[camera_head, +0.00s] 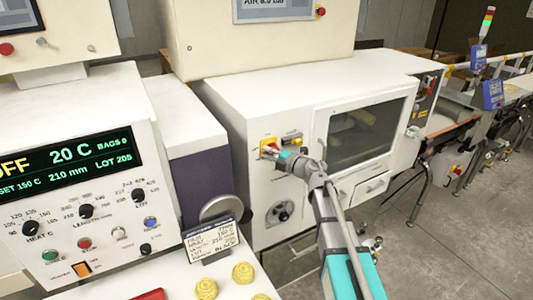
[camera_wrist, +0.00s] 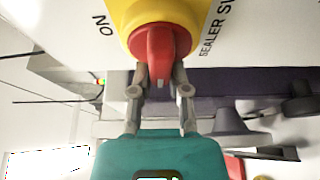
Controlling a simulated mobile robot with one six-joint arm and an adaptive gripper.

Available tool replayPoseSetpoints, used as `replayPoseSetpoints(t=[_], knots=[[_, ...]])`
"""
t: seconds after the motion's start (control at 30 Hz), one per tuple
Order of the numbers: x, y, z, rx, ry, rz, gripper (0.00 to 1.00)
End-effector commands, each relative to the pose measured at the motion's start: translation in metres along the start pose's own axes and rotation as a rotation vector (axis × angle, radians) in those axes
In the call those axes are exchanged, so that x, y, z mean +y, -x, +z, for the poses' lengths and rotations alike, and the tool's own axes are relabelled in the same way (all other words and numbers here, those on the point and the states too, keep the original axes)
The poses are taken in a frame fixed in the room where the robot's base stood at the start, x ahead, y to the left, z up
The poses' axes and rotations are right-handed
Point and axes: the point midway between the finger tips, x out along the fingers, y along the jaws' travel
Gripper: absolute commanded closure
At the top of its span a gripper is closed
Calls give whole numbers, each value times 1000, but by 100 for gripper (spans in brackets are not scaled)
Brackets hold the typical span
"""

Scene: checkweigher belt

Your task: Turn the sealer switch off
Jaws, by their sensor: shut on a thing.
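The sealer switch is a red rotary handle (camera_wrist: 161,45) on a yellow plate (camera_wrist: 203,12), and it also shows on the white cabinet's front in the head view (camera_head: 270,148). Lettering that reads as "SEALER S…" runs beside the plate, and tilted letters of "ON" show on the other side. My gripper (camera_wrist: 160,80) is shut on the red handle, one finger on each side of its grip. In the head view my gripper (camera_head: 277,153) reaches the switch from the lower right. The handle's grip points toward my gripper in the wrist view.
A white cabinet (camera_head: 240,100) with a dark window (camera_head: 365,132) carries the switch. A control panel (camera_head: 110,240) with a display reading "OFF" and "20 C" stands at left. A small sign (camera_head: 210,241) stands in front. Open floor lies to the right.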

Motion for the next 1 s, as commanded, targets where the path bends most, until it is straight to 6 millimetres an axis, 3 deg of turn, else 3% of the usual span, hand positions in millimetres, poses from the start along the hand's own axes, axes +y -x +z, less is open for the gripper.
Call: replayPoseSetpoints(t=[0.07,0.1,0.3,0.77,1.0], knots=[[2,-3,7,-14,-3,5,100],[2,-3,7,-14,-3,5,76],[1,-2,7,-14,-2,3,43],[0,2,3,-9,-2,2,43],[0,20,2,-10,-2,2,43]])
